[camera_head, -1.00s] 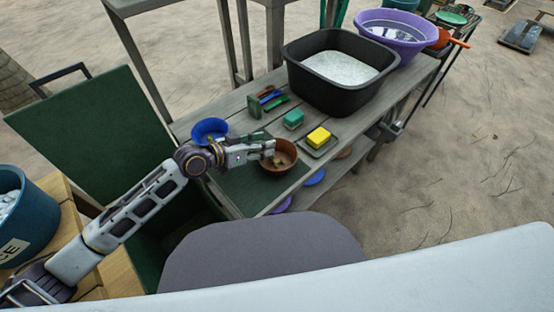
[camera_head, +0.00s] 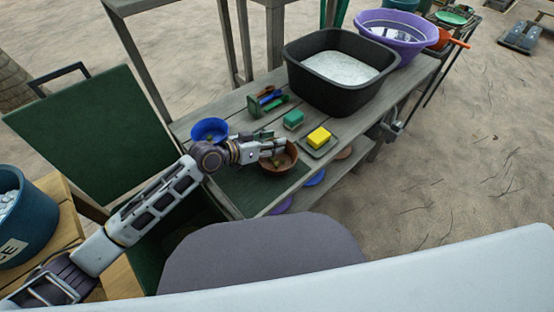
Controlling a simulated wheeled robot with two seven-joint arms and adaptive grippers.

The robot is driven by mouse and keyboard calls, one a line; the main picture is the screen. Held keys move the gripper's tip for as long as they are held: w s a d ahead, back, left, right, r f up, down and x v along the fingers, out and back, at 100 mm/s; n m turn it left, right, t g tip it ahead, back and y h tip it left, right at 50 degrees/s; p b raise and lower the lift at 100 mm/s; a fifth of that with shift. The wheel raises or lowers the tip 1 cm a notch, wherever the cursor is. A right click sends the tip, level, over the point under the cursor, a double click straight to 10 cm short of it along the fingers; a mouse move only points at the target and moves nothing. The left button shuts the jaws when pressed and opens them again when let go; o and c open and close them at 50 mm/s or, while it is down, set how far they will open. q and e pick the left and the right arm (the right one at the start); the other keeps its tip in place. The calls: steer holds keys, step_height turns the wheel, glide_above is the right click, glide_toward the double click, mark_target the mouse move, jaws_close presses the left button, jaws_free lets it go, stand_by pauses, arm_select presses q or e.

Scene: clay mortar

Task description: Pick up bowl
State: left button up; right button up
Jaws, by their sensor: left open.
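A brown bowl (camera_head: 283,166) stands on the dark green mat (camera_head: 243,193) at the near end of the grey plank table. A blue bowl (camera_head: 209,129) stands to its left, partly behind my arm. My left gripper (camera_head: 277,150) is open at the brown bowl, with its fingers over the far left part of the rim. I cannot tell whether the fingers touch the bowl. My right gripper is not in view.
A yellow sponge (camera_head: 319,137) on a dark tray, a green block (camera_head: 293,120) and a green holder (camera_head: 267,103) stand behind the bowls. A black basin (camera_head: 340,85) and a purple tub (camera_head: 394,30) fill the table's far end.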

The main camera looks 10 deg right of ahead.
arm_select(q)
jaws_close()
stand_by(0.3)
steer(key=shift+r, duration=0.75)
step_height(320, 180, up, 8)
steer(key=p, duration=0.2)
steer(key=shift+r, duration=0.25)
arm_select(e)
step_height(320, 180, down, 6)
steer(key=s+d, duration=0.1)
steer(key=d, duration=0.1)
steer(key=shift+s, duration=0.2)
arm_select(q)
steer(key=shift+w+r, duration=0.1)
steer(key=shift+r, duration=0.05)
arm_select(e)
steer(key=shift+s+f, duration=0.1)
